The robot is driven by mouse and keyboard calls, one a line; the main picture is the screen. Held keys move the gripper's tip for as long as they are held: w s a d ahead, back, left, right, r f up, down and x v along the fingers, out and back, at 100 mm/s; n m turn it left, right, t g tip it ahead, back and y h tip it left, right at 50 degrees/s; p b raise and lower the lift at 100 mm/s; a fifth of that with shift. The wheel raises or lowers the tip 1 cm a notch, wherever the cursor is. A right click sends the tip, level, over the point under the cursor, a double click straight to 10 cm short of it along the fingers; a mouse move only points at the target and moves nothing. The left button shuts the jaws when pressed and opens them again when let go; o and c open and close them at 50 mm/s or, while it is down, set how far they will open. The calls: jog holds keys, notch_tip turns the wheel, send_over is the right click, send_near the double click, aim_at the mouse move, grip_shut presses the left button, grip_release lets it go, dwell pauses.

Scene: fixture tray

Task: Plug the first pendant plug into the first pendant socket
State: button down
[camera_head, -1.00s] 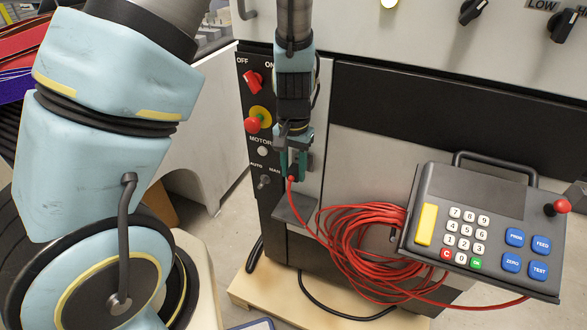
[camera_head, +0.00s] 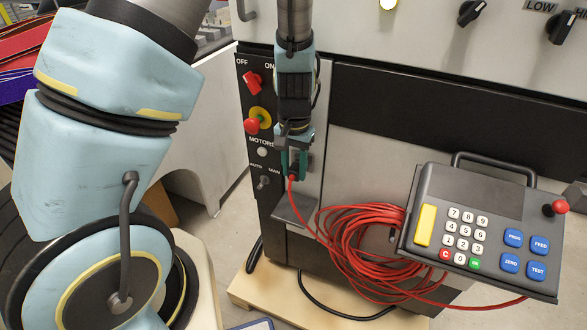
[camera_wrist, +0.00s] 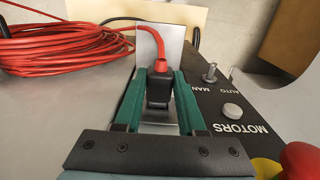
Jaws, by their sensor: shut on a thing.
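The first pendant plug (camera_wrist: 158,90) is a black block with a red collar, and a red cable runs from its far end. My gripper (camera_wrist: 160,73) is shut on it, with one green finger on each side. In the head view my gripper (camera_head: 294,164) points down beside the machine's switch panel, above a grey bracket (camera_head: 295,208). The red cable leads to a coil (camera_head: 365,240) and on to the pendant (camera_head: 480,230), a grey keypad box. I cannot make out the pendant socket; whether the plug touches it cannot be told.
The switch panel (camera_head: 262,150) carries a red knob (camera_head: 252,82), a red stop button (camera_head: 251,125) and a toggle lever (camera_head: 263,183) close left of my gripper. The machine's front wall stands behind. A wooden pallet (camera_head: 245,293) lies below.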

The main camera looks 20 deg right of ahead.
jog(key=shift+d, duration=0.1)
jog(key=shift+c, duration=2.1)
grip_release()
notch_tip(320, 180, up, 11)
jog(key=shift+b, duration=0.35)
jog(key=shift+w+f, duration=0.1)
jog(key=a+r+n+t, duration=0.1)
jog(key=a+r+n, duration=0.2)
jog(key=a, duration=2.3)
jog(key=n, duration=0.4)
jog(key=shift+w+t, duration=0.25)
jog(key=shift+t, duration=0.05)
